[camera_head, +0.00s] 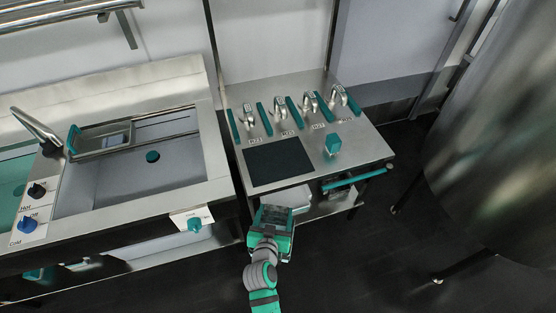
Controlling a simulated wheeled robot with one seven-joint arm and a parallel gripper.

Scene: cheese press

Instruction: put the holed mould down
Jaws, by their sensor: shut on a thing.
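My gripper (275,208) is at the front edge of the steel cart, just in front of the black mat (278,162). It is seen from behind and above, so its green and dark body hides the fingertips. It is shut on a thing. A pale grey piece, apparently the holed mould (292,197), shows just beyond and to the right of the gripper. Its holes cannot be made out, and its lower part is hidden. I cannot tell whether it touches the cart.
The steel cart top (362,150) carries several metal pieces between green dividers at the back and a green block (333,145) right of the mat. A green handle (353,180) juts from its front. A sink (145,180) stands left, a large steel tank (495,150) right.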

